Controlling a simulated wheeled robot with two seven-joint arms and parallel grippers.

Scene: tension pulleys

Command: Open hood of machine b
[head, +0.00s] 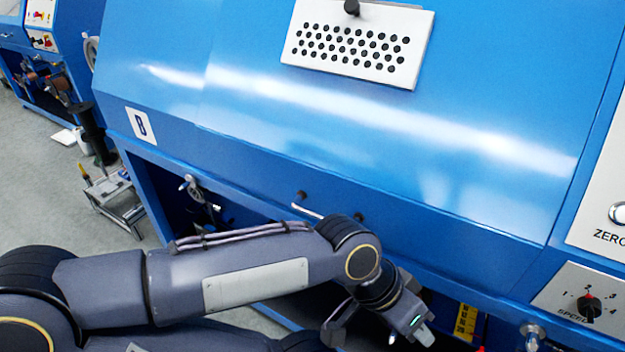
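Machine b (240,170) is the large blue machine filling the head view, marked with a "B" label (140,126) at its left. Its hood (400,150) is the broad sloping blue panel, which looks closed. Near the hood's lower edge, a pale bar like a handle (307,211) shows beside a dark knob (301,196); my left arm hides part of it. My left gripper (420,333) is below the hood's lower edge, to the right of the bar and apart from it. Its fingers are small and partly cut off, so their opening is unclear. My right gripper cannot be made out.
A white perforated plate (358,42) is on the upper hood. A speed dial (589,307) and white panel are at the right. Another blue machine (62,50) stands at the far left. A small metal cart (112,190) stands on the grey floor.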

